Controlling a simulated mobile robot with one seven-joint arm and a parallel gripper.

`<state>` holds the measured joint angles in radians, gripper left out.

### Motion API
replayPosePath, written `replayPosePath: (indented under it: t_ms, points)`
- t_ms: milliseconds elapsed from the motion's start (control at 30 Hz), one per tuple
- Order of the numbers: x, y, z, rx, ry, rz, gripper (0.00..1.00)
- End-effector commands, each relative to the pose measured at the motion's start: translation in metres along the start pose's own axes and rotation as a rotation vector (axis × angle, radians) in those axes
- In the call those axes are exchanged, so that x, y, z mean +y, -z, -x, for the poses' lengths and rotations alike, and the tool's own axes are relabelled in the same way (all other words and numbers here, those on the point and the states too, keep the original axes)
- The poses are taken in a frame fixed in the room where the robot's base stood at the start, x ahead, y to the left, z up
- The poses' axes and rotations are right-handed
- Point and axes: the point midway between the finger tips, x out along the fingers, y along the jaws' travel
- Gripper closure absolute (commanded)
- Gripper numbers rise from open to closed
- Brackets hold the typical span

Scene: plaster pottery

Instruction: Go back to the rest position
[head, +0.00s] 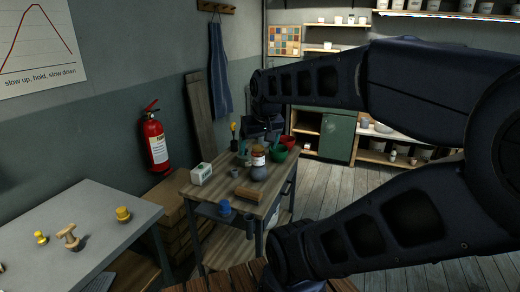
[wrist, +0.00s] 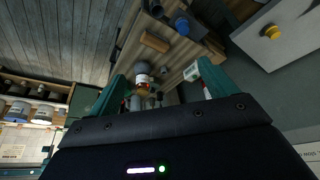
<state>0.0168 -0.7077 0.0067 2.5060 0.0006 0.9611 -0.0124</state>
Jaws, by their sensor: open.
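My gripper (head: 258,140) hangs above the far part of the wooden work table (head: 225,190) in the head view, partly hidden by its own dark housing. In the wrist view its two teal fingers stand wide apart, and the gripper (wrist: 160,75) is open. A jar with a white label (head: 258,157) stands on the table below it. The jar also shows in the wrist view (wrist: 143,79), between the fingers in the picture; I see no finger touching it. My arm is stretched out across the right side of the head view.
A white box (head: 201,173), a wooden block (head: 248,193), a green bowl (head: 278,155) and a red bowl (head: 287,142) are on the table. A grey table (head: 75,235) with yellow-topped tools stands at left. A fire extinguisher (head: 156,145) hangs on the wall. Plank floor (head: 325,185) is open at right.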

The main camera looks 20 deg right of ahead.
Motion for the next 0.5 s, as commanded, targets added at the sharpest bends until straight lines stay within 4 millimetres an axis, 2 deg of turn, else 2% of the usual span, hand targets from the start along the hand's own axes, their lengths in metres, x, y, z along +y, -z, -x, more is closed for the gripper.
replayPosePath:
  t_ms: [167, 500]
  points:
    - [-0.003, -0.016, 0.0, 0.017, 0.006, -0.002, 0.16]
    - [-0.003, -0.017, 0.0, 0.018, 0.007, -0.002, 0.16]
